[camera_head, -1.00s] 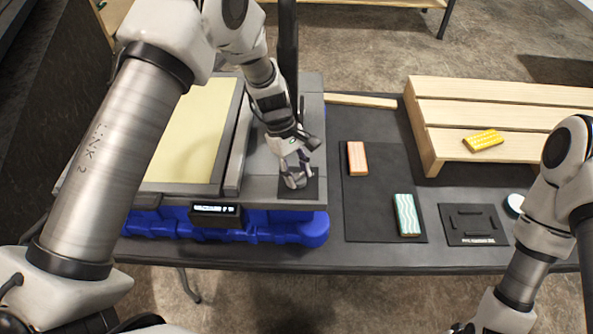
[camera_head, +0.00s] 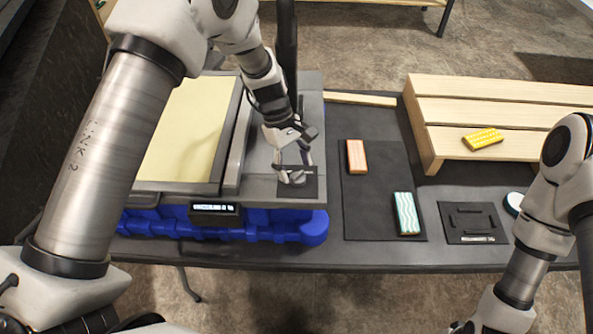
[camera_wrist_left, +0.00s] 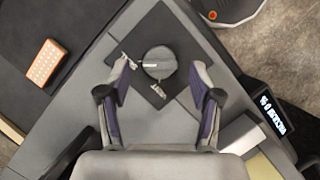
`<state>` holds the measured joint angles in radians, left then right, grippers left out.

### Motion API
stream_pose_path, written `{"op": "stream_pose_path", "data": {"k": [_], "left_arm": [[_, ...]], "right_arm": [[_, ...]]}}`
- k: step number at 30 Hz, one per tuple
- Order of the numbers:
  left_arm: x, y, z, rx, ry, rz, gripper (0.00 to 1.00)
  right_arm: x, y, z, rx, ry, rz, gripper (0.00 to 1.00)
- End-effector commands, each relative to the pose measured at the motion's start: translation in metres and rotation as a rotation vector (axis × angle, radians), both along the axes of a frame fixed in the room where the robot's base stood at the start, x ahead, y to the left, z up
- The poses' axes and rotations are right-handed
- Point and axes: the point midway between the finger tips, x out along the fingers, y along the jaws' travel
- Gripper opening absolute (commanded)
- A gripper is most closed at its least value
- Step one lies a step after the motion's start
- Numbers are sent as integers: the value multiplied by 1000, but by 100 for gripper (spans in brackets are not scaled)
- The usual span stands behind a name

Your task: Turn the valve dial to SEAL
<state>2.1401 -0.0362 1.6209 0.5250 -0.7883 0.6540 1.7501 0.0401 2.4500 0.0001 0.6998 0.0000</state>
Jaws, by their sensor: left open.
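The valve dial (camera_wrist_left: 159,62) is a round grey knob with a light pointer line, on a dark square plate (camera_wrist_left: 172,28) in the left wrist view. Small labels lie beside the knob, too blurred to read. In the head view the dial (camera_head: 291,177) is partly hidden by my left gripper (camera_head: 292,172). In the left wrist view my left gripper (camera_wrist_left: 159,80) is open, with one finger on each side of the knob and gaps between. My right arm is at the lower right of the head view; its gripper is out of frame.
A small lit display (camera_head: 214,209) is on the console's front, above a blue base (camera_head: 270,232). A dark mat (camera_head: 375,205) holds an orange block (camera_head: 356,156) and a teal wavy block (camera_head: 406,213). A wooden riser (camera_head: 500,115) carries a yellow block (camera_head: 483,138).

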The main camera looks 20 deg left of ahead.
Motion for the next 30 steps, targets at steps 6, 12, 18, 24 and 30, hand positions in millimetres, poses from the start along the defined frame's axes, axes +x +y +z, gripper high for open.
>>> {"op": "stream_pose_path", "data": {"k": [6,12,18,24,30], "left_arm": [[12,19,53,-1,-4,1,65],[18,30,86,0,0,0,65],[19,32,91,1,3,0,65],[19,32,91,1,3,-1,65],[19,32,91,1,3,-1,65]], "right_arm": [[0,0,0,0,0,0,40],[0,0,0,0,0,0,40],[0,0,0,0,0,0,40],[0,0,0,0,0,0,40],[0,0,0,0,0,0,40]]}}
